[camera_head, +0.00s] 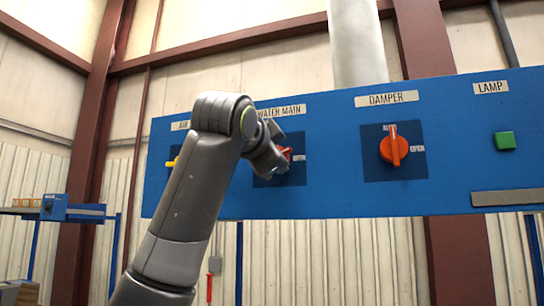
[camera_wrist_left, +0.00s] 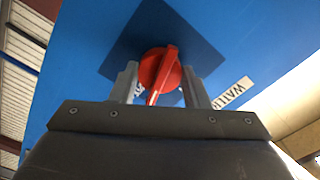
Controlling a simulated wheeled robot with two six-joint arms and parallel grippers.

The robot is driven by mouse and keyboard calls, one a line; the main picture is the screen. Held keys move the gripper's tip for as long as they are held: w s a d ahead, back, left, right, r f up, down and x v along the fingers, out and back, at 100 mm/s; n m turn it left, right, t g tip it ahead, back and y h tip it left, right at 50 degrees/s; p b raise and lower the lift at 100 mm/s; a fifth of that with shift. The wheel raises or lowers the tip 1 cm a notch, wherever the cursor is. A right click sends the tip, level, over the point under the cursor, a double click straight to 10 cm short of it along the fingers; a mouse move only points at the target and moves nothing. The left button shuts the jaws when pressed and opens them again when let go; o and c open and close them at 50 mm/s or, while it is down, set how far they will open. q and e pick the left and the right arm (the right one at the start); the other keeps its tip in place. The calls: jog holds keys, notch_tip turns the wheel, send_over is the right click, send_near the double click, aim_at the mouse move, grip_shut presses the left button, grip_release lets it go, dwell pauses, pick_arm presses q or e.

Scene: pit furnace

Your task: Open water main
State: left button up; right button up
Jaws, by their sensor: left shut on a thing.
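The water main knob (camera_head: 287,154) is red and sits on a dark blue square under the "WATER MAIN" label (camera_head: 281,111) of the blue panel. In the head view my left arm and gripper (camera_head: 272,163) cover much of it. In the left wrist view the red knob (camera_wrist_left: 160,70) with its raised bar lies between the two grey fingers of my left gripper (camera_wrist_left: 162,85), which is shut on it. The exact angle of the knob against its markings is partly hidden. My right gripper is not in view.
The blue panel (camera_head: 330,195) also carries an orange-red damper knob (camera_head: 394,149), a green lamp button (camera_head: 505,140) and a yellow handle (camera_head: 171,163) at the left, partly behind my arm. A white pipe (camera_head: 357,45) rises behind the panel. A blue-framed bench (camera_head: 75,212) stands at the left.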

pick_arm(q)
jog(key=shift+m, duration=1.8)
jog(key=o, duration=1)
jog(key=b+v, duration=0.8)
jog(key=v, duration=0.9)
jog(key=shift+s+r, duration=0.1)
jog(key=shift+s, duration=0.15)
